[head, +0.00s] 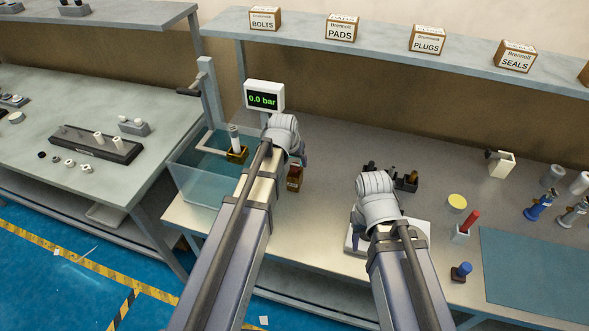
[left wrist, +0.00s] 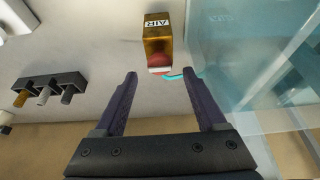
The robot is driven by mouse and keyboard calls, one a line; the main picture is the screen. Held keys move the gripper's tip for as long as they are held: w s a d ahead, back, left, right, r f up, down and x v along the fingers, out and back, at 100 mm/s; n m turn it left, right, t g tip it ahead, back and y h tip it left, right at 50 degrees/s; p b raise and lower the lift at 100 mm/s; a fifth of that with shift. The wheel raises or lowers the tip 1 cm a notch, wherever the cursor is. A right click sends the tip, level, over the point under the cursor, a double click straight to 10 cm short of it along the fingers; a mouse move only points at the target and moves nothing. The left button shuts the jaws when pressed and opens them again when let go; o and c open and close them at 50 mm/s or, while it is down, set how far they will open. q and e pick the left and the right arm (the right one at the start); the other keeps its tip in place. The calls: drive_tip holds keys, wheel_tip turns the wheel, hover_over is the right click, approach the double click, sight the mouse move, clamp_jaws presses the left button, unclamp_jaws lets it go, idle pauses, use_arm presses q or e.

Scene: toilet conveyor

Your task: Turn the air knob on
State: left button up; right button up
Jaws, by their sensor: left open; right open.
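The air knob is red (left wrist: 160,63) and sits on the near face of an amber box labelled AIR (left wrist: 157,35) in the left wrist view. In the head view the small amber-brown box (head: 294,183) stands on the bench just right of the water tank. My left gripper (left wrist: 160,77) is open and empty, its two fingers pointing at the knob with the knob just beyond and between the tips. In the head view its fingers (head: 300,157) are mostly hidden behind the wrist. My right gripper (head: 356,222) is over the bench, its fingers largely hidden by its wrist.
A clear tank (head: 187,188) stands left of the box, with a display (head: 264,97) reading 0.0 bar behind it. A dark holder (head: 405,182) with small parts stands to the right; it also shows in the left wrist view (left wrist: 50,84). A teal tube runs from the box.

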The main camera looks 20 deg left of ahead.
sight(295, 168)
use_arm(q)
drive_tip(key=b+x, duration=0.1)
drive_tip(key=x, duration=0.1)
drive_tip(key=shift+w+f+b, duration=0.1)
drive_tip(key=shift+f+b, duration=0.2)
drive_tip(key=shift+f, duration=0.05)
use_arm(e)
wheel_tip(295, 168, down, 2)
drive_tip(key=shift+f, duration=0.25)
use_arm(q)
clamp_jaws()
